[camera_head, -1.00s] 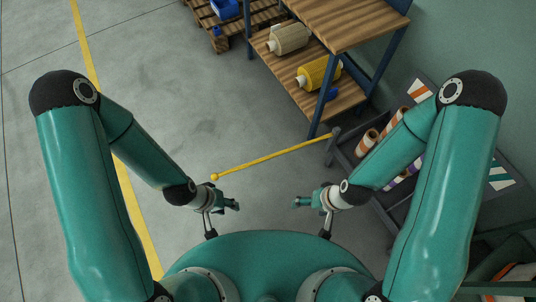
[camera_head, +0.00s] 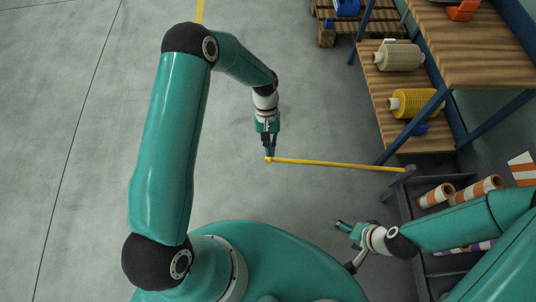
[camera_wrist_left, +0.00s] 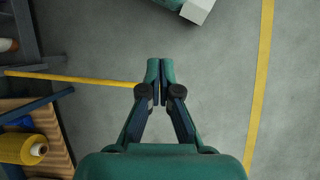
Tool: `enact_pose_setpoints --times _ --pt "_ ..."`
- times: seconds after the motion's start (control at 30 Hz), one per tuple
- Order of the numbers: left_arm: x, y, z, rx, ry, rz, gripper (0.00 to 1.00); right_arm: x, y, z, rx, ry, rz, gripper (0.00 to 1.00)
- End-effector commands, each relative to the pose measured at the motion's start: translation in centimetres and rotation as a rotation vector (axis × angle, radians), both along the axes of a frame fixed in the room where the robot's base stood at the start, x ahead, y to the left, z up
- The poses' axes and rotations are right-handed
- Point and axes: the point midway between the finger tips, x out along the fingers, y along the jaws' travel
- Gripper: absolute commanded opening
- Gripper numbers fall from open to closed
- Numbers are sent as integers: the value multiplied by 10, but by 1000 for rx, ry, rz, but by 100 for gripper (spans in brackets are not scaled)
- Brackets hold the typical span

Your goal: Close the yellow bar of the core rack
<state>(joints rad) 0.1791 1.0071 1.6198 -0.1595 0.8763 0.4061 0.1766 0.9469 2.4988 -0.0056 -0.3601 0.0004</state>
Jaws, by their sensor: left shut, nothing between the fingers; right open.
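The yellow bar (camera_head: 335,164) sticks out to the left from a post (camera_head: 408,171) of the grey core rack (camera_head: 402,202), over open floor. Its free end carries a round yellow knob (camera_head: 268,160). My left gripper (camera_head: 268,151) is shut and empty, its tips right at the knob; I cannot tell whether they touch. In the left wrist view the bar (camera_wrist_left: 75,78) comes in from the left and ends beside the shut fingers (camera_wrist_left: 160,66); its knob is hidden there. My right gripper (camera_head: 343,227) is open and empty, below the bar and left of the rack.
The rack holds orange-and-white rolls (camera_head: 475,188) and other cores. Behind it stands a wooden-topped shelf with blue legs (camera_head: 470,50), holding a beige spool (camera_head: 398,56) and a yellow spool (camera_head: 415,102). A pallet (camera_head: 340,32) lies at the back. The floor left of the bar is clear.

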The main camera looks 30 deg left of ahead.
Motion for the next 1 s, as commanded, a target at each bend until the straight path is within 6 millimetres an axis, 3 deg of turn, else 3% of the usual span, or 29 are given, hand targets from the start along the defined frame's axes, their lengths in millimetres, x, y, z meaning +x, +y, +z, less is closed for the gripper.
enact_pose_setpoints --times 0.03,0.1,0.3,0.5,0.7,1.0 --pt "24 13 -27 30 0 20 0 0 0 -37 0 0 0 83" --pt "51 32 -38 70 7 46 0 0 0 -63 0 0 0 83" --pt "111 74 -68 158 -28 120 0 0 0 -137 0 0 0 83" --pt "153 95 -110 191 -133 168 0 0 0 -198 0 0 0 83" --pt "152 94 -144 189 -127 166 0 0 0 -226 0 0 0 83" --pt "148 91 -164 188 -124 165 0 0 0 -233 0 -1 0 83"
